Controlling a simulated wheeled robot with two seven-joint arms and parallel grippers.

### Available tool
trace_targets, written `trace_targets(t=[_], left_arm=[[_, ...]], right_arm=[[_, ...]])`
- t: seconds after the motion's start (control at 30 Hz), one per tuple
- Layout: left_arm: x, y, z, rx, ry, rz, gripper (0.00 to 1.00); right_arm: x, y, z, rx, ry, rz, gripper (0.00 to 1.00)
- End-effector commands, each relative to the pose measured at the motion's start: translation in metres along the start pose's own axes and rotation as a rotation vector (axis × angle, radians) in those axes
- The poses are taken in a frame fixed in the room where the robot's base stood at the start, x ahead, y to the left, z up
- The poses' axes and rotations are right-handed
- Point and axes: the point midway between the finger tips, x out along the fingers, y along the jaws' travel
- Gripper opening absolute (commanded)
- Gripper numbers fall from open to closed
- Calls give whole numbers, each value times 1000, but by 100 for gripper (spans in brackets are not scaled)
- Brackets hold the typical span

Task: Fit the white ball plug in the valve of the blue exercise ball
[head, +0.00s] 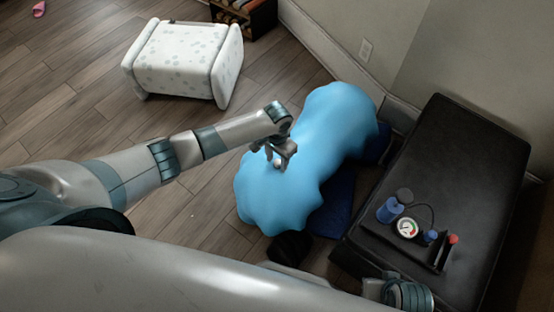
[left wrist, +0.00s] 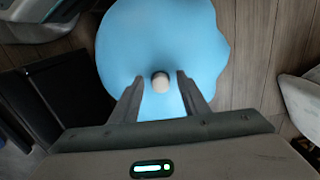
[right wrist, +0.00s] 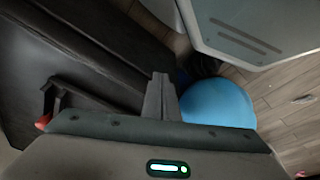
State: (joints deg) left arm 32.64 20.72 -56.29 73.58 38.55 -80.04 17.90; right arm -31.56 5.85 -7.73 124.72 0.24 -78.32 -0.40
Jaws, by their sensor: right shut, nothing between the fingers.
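The blue exercise ball (head: 290,185) looks slack and lumpy on the floor beside a black bench; it also fills the middle of the left wrist view (left wrist: 205,45). The white ball plug (left wrist: 160,84) stands out at the ball's surface, with a dark spot at its far edge; it shows small in the head view (head: 278,163). How deep it sits in the valve cannot be told. My left gripper (left wrist: 160,92) is open, a finger on each side of the plug with gaps between. My right gripper (right wrist: 160,85) is shut and empty near the bench, away from the ball.
The black bench (head: 470,150) carries a blue pump (head: 390,210), a round gauge (head: 407,228) and a red-tipped item (head: 453,239). A dark blue mat (head: 335,205) lies under the ball. A white spotted ottoman (head: 185,60) stands at the back left. Wood floor is free at left.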

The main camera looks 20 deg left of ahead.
Motion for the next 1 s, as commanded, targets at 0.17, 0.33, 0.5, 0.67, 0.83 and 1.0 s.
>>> trace_targets(t=[0.17,0.33,0.5,0.67,0.83,1.0], left_arm=[[0,0,0,0,0,0,42],[0,0,0,0,0,0,42],[0,0,0,0,0,0,42],[0,0,0,0,0,0,42],[-32,-1,0,1,2,0,42],[-67,0,-1,0,3,0,42]], right_arm=[[0,0,0,0,0,0,0],[4,0,1,0,-1,0,0],[18,0,2,-1,-3,-1,0],[41,0,6,-1,-6,-2,0],[58,0,10,-1,-9,-4,0],[73,0,14,-1,-9,-5,0]])
